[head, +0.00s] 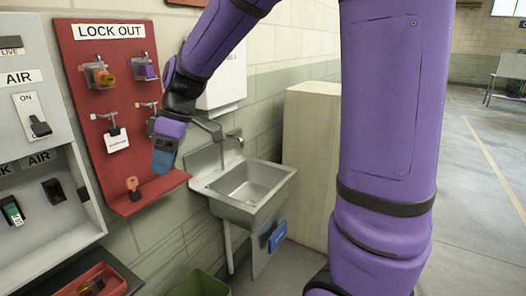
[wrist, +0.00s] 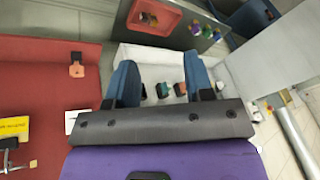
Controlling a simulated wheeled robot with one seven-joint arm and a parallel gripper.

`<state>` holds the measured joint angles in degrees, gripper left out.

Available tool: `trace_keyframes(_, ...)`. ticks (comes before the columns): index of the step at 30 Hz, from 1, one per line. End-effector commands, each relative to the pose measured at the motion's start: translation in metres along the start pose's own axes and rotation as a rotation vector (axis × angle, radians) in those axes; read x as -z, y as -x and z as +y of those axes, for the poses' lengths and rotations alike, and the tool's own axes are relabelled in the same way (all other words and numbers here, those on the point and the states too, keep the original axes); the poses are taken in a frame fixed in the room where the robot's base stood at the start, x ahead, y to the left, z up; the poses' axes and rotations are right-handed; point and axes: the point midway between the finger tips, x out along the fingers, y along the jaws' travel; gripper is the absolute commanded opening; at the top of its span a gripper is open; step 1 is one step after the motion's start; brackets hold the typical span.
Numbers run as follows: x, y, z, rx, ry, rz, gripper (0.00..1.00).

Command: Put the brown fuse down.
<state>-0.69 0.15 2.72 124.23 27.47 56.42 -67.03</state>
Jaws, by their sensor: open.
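A small brown piece, which looks like the brown fuse (head: 90,287), lies in a red tray (head: 112,272) at the bottom left of the head view. In the wrist view the brown piece (wrist: 149,17) is small at the top, inside the red tray (wrist: 174,33). My gripper (head: 164,160) hangs in front of the lower right part of the red lock-out board. In the wrist view its two blue fingers stand wide apart, and my gripper (wrist: 160,62) is open with nothing held between them. The tray is well away from the fingers.
The red lock-out board (head: 88,125) carries locks, a tag and a small lower shelf with an orange padlock (head: 133,188). A grey panel (head: 22,70) with switches and fuse slots is at left. A steel sink (head: 250,185) stands at right. Several coloured pieces (wrist: 207,32) sit beside the tray.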

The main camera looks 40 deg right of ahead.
Motion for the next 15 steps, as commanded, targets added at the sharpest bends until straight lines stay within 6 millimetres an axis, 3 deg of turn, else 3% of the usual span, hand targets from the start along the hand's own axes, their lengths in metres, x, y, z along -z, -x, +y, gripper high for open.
trace_keyframes(6,-0.041,0.044,-0.041,-0.154,-0.208,-0.005,0.48)
trace_keyframes(15,-0.102,0.081,-0.093,-0.364,-0.512,0.059,0.48)
